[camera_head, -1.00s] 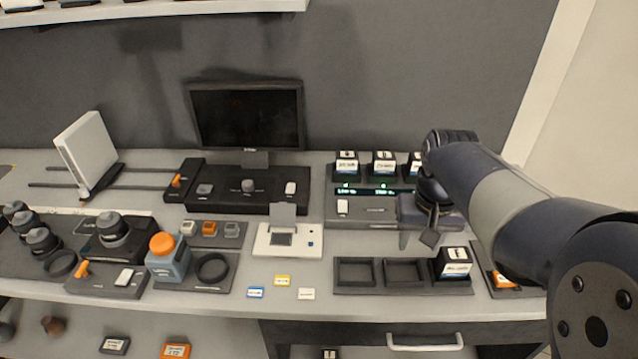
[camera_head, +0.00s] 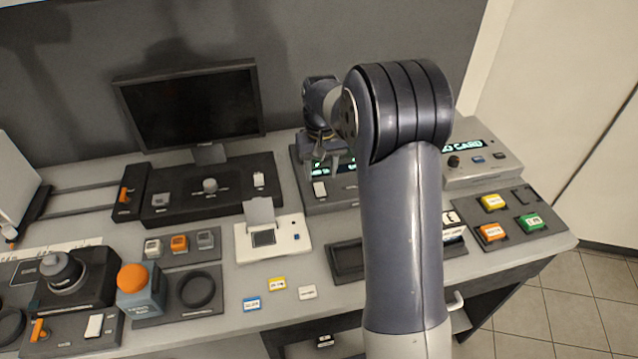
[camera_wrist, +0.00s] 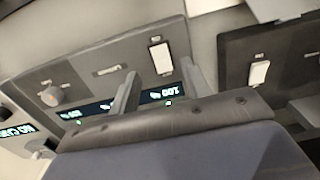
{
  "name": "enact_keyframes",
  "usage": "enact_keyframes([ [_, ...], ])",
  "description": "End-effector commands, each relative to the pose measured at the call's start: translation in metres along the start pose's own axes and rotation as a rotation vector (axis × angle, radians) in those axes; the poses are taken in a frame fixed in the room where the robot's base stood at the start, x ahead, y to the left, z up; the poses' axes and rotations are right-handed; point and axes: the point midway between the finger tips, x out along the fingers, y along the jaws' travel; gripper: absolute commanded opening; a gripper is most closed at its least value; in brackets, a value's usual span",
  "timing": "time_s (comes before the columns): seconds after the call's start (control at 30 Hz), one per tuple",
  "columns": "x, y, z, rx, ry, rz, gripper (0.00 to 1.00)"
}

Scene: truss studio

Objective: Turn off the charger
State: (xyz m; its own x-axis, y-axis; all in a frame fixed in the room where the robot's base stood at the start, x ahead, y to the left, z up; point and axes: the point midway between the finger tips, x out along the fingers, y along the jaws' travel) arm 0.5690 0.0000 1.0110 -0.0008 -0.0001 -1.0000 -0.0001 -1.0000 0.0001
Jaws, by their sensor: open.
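The charger (camera_head: 345,194) is a grey unit with green displays, behind my arm in the head view. Its white rocker switch (camera_head: 319,189) shows at the front left. In the wrist view the charger's panel (camera_wrist: 110,72) appears turned around, with the white switch (camera_wrist: 161,57), a knob (camera_wrist: 51,96) and lit displays, one reading 100. My gripper (camera_head: 322,160) is open and empty above the charger's left part. In the wrist view its two fingers (camera_wrist: 160,88) are apart, with the switch between and beyond their tips. My arm hides the charger's batteries and right part in the head view.
A black console (camera_head: 210,190) with its own white switch stands left of the charger, before a monitor (camera_head: 190,105). A card reader unit (camera_head: 480,155) stands to the right. A white device (camera_head: 270,238) with a raised flap and dark trays (camera_head: 345,262) lie in front.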

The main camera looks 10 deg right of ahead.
Motion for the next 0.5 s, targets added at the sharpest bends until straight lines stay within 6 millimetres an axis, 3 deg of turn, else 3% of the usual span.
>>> enact_keyframes([
  [0.2, 0.038, 0.000, 0.001, 0.000, -0.003, 0.000, 0.45],
  [0.5, 0.058, 0.000, 0.000, 0.000, 0.001, 0.000, 0.45],
])
